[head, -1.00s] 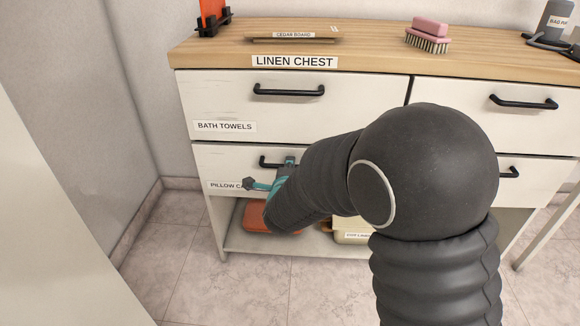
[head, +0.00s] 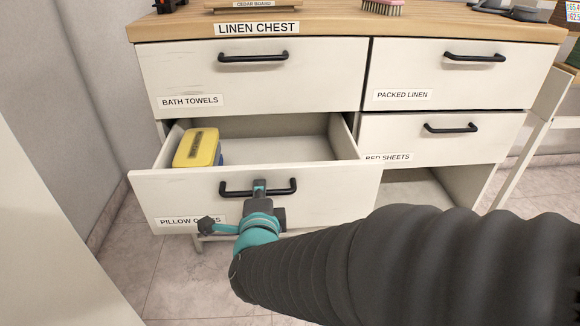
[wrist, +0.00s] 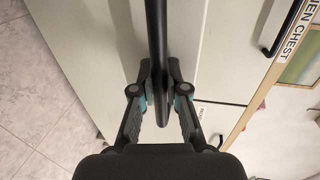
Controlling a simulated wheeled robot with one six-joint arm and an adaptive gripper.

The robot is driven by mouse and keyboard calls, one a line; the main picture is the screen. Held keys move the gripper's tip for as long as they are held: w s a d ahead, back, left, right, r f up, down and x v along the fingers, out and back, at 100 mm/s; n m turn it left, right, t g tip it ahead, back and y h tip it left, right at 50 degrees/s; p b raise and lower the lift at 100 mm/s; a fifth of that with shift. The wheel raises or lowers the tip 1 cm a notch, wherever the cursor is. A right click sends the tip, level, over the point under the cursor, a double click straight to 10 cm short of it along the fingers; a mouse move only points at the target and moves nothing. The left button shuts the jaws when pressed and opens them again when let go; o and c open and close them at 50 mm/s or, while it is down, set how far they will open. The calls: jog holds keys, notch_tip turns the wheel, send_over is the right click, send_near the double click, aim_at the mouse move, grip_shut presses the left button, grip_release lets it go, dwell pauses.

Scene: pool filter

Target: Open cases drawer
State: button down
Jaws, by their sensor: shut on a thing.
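The linen chest has a lower-left drawer (head: 330,188) with a white front, labelled as pillow cases, though the label (head: 188,221) is partly covered by my gripper. This drawer is pulled out and its inside shows. Its black bar handle (head: 282,190) is held by my gripper (head: 259,188). The wrist view shows the two fingers (wrist: 160,95) closed on either side of the handle bar (wrist: 158,50). A yellow and blue box (head: 197,148) lies at the left inside the drawer.
The bath towels drawer (head: 300,85) above and the packed linen (head: 440,70) and bed sheets (head: 470,130) drawers at right are shut. A wall stands close at left. Tiled floor (head: 180,280) is clear below.

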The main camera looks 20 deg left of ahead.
jog(key=f+v, duration=0.1)
jog(key=v, duration=0.6)
jog(key=shift+s+d+f, duration=0.2)
jog(key=shift+s+f, duration=0.05)
jog(key=c, duration=1.2)
grip_release()
